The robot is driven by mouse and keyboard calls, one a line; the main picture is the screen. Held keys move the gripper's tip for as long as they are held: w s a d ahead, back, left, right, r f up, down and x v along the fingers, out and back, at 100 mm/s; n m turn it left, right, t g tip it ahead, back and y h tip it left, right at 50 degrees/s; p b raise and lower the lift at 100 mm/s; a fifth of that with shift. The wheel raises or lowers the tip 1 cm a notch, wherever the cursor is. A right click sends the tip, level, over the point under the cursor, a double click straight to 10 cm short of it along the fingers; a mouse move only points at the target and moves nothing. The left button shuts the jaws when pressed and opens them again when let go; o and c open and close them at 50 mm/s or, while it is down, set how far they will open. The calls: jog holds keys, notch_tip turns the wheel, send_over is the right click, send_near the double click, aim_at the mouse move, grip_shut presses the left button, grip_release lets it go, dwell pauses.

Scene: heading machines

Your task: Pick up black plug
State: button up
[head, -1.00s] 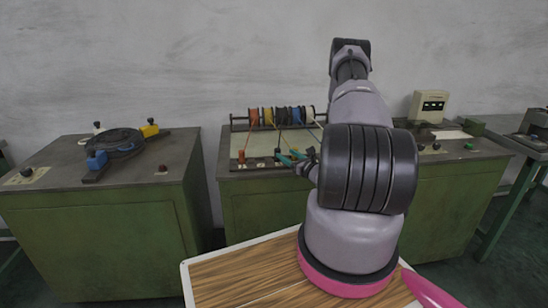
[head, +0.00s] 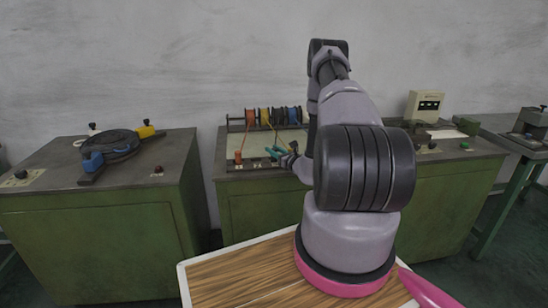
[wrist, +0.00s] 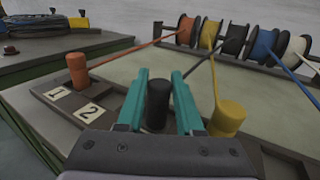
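The black plug (wrist: 158,103) stands upright on the strip at the front of the bench, between the orange plug (wrist: 77,71) and the yellow plug (wrist: 227,119) in the wrist view. My gripper (wrist: 160,75) has teal fingers, one on each side of the black plug. It is open, with a small gap showing beside the plug. The plug's foot is partly hidden by the gripper. In the head view my gripper (head: 276,152) is over the middle bench, and the black plug cannot be made out there.
Spools of coloured wire (wrist: 206,33) stand on a rack behind, with an orange wire running to the orange plug and others passing near the yellow plug. Labels 1 and 2 (wrist: 91,112) lie left of my fingers. Another green bench (head: 100,215) stands at left.

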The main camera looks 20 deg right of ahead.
grip_shut()
jog(key=shift+r, duration=0.15)
